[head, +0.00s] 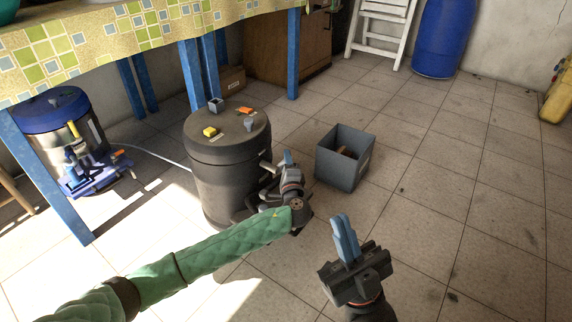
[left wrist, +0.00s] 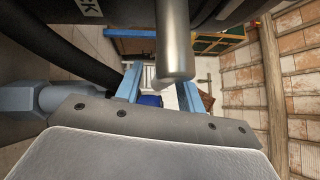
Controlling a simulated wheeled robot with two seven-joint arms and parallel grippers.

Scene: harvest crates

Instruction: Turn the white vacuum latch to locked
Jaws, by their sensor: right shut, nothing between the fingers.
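A dark grey drum (head: 228,180) stands on the floor. A pale, stubby bar (head: 267,168) sticks out of its right side and looks like the white vacuum latch; its lock marking cannot be read. My left gripper (head: 288,160) is at the drum's right side, beside this bar. In the left wrist view the bar (left wrist: 174,42) looks like a thick grey cylinder, its end between the blue fingers (left wrist: 160,88). These fingers are spread; contact cannot be told. My right gripper (head: 345,238) is shut and empty, in front and to the right.
The drum's lid holds a yellow knob (head: 210,132), an orange piece (head: 245,111) and small grey parts. A grey open bin (head: 344,170) stands close to its right. A blue-lidded vacuum (head: 58,112) is under the table (head: 130,32) at left.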

